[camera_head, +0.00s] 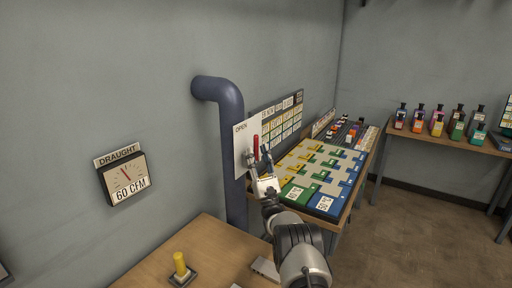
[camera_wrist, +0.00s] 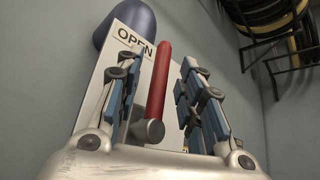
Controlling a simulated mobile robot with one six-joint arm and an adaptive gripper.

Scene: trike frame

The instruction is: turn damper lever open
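The red damper lever (camera_head: 256,147) stands upright on a white plate (camera_head: 241,150) marked OPEN, in front of a dark blue pipe (camera_head: 230,105). In the wrist view the lever (camera_wrist: 159,80) rises from a round grey pivot, its top just right of the OPEN label (camera_wrist: 131,37). My gripper (camera_head: 262,160) is at the plate. In the wrist view my gripper (camera_wrist: 156,85) is open, with one finger on each side of the lever. Gaps show between the lever and both fingers. The lower part of the plate is hidden by my gripper.
A gauge (camera_head: 125,177) labelled DRAUGHT, with 60 CFM under its dial, hangs on the left wall. A wooden table (camera_head: 213,243) with a yellow peg (camera_head: 180,263) is below. A board table (camera_head: 319,178) stands right of the plate. Bottles line a shelf (camera_head: 450,141) farther right.

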